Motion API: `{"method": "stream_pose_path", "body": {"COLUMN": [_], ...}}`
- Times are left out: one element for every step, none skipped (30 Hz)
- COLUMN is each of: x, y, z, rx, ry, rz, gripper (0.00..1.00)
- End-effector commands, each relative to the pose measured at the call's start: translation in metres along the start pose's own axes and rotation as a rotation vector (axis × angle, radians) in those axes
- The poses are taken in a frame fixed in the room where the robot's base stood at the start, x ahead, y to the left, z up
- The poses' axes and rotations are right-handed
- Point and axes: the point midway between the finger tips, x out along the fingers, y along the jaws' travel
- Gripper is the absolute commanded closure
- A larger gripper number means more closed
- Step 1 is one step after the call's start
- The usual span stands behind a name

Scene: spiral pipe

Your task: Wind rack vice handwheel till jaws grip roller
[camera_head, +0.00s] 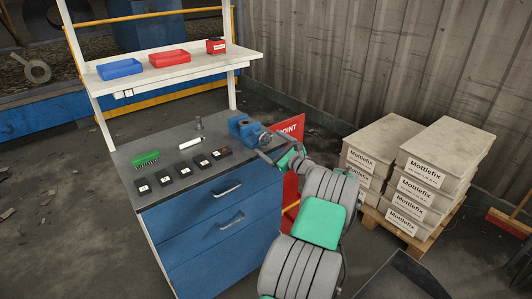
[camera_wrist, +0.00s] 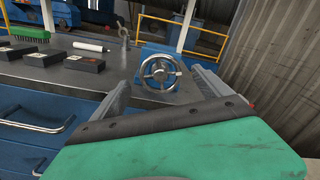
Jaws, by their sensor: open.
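The blue vice (camera_head: 243,127) stands at the right end of the grey bench top. Its metal handwheel (camera_wrist: 160,72), with a round rim and spokes, faces me in the wrist view. It also shows small on the vice's near side in the head view (camera_head: 264,139). My gripper (camera_wrist: 160,80) is open, with one finger to each side of the handwheel in the picture. I cannot tell whether the fingers touch it. A white cylinder (camera_head: 174,131), perhaps the roller, lies on the bench left of the vice; the wrist view shows it too (camera_wrist: 91,47). The vice jaws are mostly hidden.
Several black boxes (camera_head: 184,169) and a green brush (camera_head: 145,158) lie on the bench. A small metal post (camera_head: 199,123) stands behind. Above is a shelf (camera_head: 190,72) with bins. Stacked Mottlefix boxes (camera_head: 430,160) and a red sign (camera_head: 292,128) stand right of the bench.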

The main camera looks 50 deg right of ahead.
Motion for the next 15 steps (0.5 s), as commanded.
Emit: {"method": "stream_pose_path", "body": {"x": [0.000,0.000,0.000,0.000,0.000,0.000,0.000,0.001,0.003,0.005,0.007,0.012,0.016,0.020,0.025], "y": [0.000,-0.001,-0.001,-0.001,-0.001,-0.001,-0.001,-0.001,-0.001,-0.001,0.000,0.000,0.000,0.000,0.000], "z": [0.000,0.001,0.002,0.002,0.003,0.003,0.003,0.003,0.002,0.002,0.002,0.002,0.003,0.002,0.002], "rx": [-0.021,-0.024,-0.023,-0.022,-0.021,-0.021,-0.020,-0.020,-0.020,-0.020,-0.019,-0.019,-0.020,-0.020,-0.019], "ry": [0.000,0.000,0.000,0.000,0.000,-0.001,-0.001,-0.001,-0.001,-0.001,-0.001,-0.002,-0.003,-0.002,-0.002], "rz": [0.000,0.000,0.000,0.000,0.000,0.000,0.000,0.000,0.001,0.001,0.001,0.002,0.003,0.003,0.002], "gripper": [0.12,0.12,0.12,0.12,0.12,0.12,0.12,0.12,0.12,0.12,0.12,0.12,0.12,0.12,0.12]}}
